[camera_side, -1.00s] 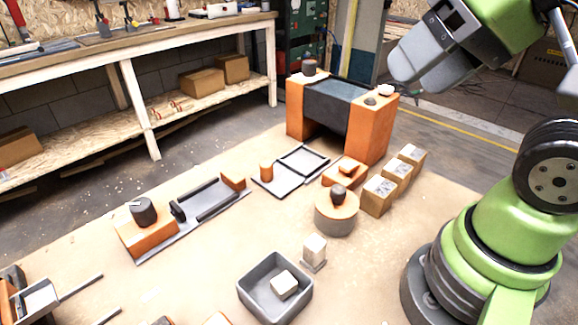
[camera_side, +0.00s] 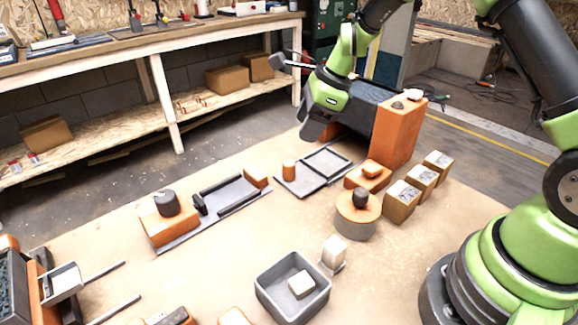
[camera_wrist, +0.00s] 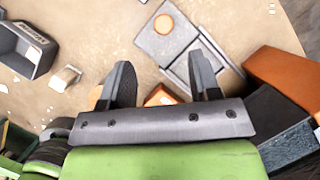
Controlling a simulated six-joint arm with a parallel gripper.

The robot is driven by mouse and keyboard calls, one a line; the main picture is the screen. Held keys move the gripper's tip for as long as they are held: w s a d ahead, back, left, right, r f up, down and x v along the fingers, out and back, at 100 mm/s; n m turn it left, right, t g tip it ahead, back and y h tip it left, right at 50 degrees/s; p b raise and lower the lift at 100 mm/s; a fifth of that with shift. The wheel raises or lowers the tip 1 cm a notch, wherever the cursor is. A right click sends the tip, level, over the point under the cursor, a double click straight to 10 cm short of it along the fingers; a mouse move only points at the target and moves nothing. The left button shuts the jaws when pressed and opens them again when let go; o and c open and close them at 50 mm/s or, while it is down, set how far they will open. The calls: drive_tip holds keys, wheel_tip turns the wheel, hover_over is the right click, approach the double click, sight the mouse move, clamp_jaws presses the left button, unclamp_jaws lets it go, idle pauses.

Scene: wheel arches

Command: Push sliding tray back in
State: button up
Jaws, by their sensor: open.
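The sliding tray (camera_side: 62,284) is a small pale grey box at the lower left of the side view, beside an orange housing (camera_side: 42,268) cut by the picture edge. Two thin metal rails (camera_side: 105,272) stretch rightward from that area. The tray does not show in the wrist view. My gripper (camera_side: 310,134) hangs high near the arch at the back, far from the tray. In the wrist view its two dark fingers (camera_wrist: 164,82) stand apart with nothing held between them.
An orange arch post (camera_side: 398,130) stands right of my gripper. A grey bin (camera_side: 293,290) holding a pale block, a round orange-topped stand (camera_side: 357,218), several boxes (camera_side: 420,180) and a grey channel (camera_side: 232,198) occupy the table. Bare tabletop lies between rails and bin.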

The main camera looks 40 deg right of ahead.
sight(291, 163)
drive_tip(key=shift+m, duration=0.7)
drive_tip(key=x, duration=0.8)
drive_tip(key=d+x, duration=0.1)
drive_tip(key=x, duration=0.3)
drive_tip(key=shift+s+a+f, duration=0.1)
drive_tip(key=shift+f, duration=0.3)
